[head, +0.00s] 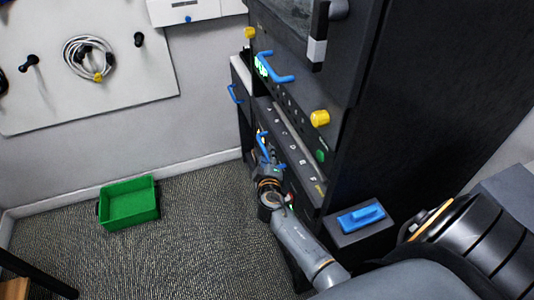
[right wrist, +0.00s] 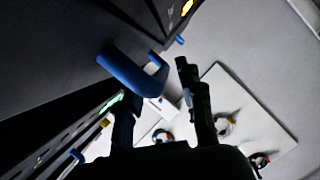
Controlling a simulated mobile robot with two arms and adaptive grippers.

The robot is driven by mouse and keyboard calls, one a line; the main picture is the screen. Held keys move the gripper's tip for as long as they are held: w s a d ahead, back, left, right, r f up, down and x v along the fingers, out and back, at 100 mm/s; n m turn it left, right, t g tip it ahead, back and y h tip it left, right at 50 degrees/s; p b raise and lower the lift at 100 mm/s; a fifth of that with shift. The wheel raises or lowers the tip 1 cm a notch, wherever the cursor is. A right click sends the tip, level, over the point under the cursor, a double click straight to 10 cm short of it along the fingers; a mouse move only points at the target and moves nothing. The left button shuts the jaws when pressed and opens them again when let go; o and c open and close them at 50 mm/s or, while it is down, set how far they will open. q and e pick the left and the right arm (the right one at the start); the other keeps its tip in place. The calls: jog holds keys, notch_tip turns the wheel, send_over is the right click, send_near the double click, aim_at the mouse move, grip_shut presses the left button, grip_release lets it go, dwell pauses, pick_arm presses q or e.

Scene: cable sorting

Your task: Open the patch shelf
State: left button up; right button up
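The black rack (head: 345,130) stands right of centre in the head view. A shelf front with a row of letters (head: 290,148) crosses it below a panel of ports. Blue handles show on the rack: an upper one (head: 276,70) and a lower one (head: 263,147). My right gripper (head: 272,162) is low at the rack front, close to the lower handle. In the right wrist view its two dark fingers (right wrist: 163,108) are apart with nothing between them. A blue handle (right wrist: 130,70) shows just ahead of them; I cannot tell whether they touch it. My left gripper is out of view.
A green bin (head: 130,203) sits on the carpet at left. A pegboard (head: 75,60) with a coiled cable (head: 91,60) hangs on the wall. The floor between bin and rack is clear.

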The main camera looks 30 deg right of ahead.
jog(key=shift+x, duration=1.05)
grip_shut()
